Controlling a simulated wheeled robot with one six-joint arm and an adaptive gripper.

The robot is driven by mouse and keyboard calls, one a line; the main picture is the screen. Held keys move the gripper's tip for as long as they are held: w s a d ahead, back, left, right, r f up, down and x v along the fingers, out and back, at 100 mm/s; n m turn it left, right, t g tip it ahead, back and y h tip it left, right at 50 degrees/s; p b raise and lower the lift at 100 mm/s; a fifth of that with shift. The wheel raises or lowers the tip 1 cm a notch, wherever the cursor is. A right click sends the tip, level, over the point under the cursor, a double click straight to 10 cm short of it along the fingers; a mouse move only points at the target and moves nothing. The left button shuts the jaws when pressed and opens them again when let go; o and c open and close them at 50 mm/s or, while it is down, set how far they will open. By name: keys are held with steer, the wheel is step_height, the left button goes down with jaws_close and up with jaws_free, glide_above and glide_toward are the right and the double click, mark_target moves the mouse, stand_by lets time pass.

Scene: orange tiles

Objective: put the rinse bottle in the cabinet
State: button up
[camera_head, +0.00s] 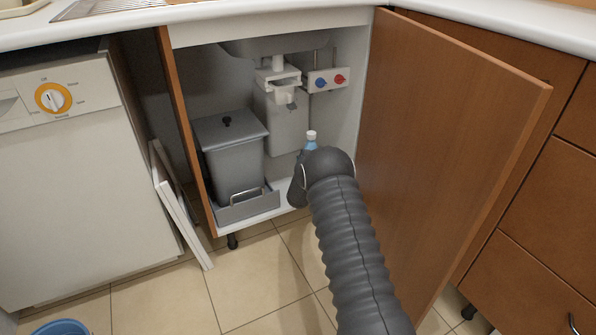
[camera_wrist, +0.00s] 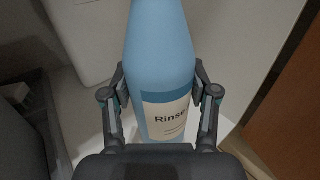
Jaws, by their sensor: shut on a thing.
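The rinse bottle (camera_wrist: 162,62) is light blue with a label reading "Rinse", and it stands between the two fingers of my gripper (camera_wrist: 162,95) in the wrist view. The fingers are shut on its sides. In the head view only the white cap and blue top of the bottle (camera_head: 310,139) show above my dark arm, which hides the rest and the gripper. The bottle is at the open front of the cabinet (camera_head: 268,33), over or on the right part of its white floor. I cannot tell whether its base touches the floor.
A grey bin (camera_head: 234,160) in a pull-out tray fills the cabinet's left side. A drain trap (camera_head: 279,82) and valve box (camera_head: 328,80) are at the back. The open wooden door (camera_head: 440,150) bounds the right. White boards (camera_head: 178,203) lean outside at left.

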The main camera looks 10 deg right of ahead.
steer(key=w+a+f+b, duration=0.1)
steer(key=w+a+f, duration=0.3)
steer(key=f, duration=0.3)
steer(key=shift+a+f, duration=0.2)
steer(key=shift+w+f, duration=0.1)
steer(key=shift+f+b, duration=0.15)
steer(key=shift+b, duration=0.15)
steer(key=o, duration=1.6)
